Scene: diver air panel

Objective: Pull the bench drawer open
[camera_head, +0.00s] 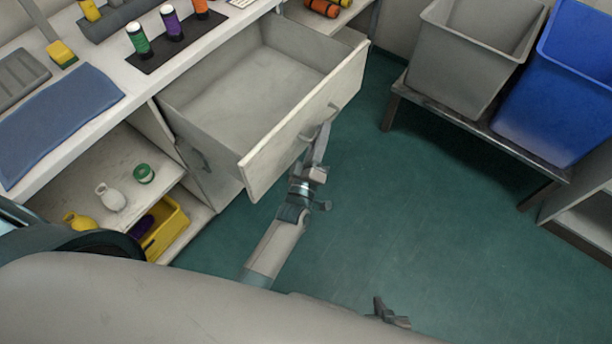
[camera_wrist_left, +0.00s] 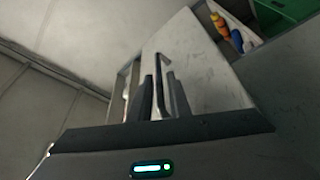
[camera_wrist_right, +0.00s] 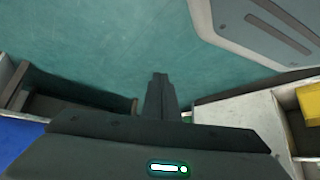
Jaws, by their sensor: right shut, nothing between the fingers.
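The bench drawer (camera_head: 300,140) stands pulled far out from the bench, empty inside, with its pale front facing the open floor. Its handle (camera_wrist_left: 160,85) is a thin bar on the front, seen between my left fingers in the left wrist view. My left gripper (camera_head: 322,135) is at this handle, with its fingers close on both sides of the bar and shut on it. Part of the handle is hidden by the fingers in the head view. My right gripper (camera_head: 388,313) is shut and empty, low over the green floor; its fingers also show in the right wrist view (camera_wrist_right: 159,95).
A grey bin (camera_head: 465,60) and a blue bin (camera_head: 565,85) stand on a low rack at the right. The green floor (camera_head: 420,210) between is clear.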

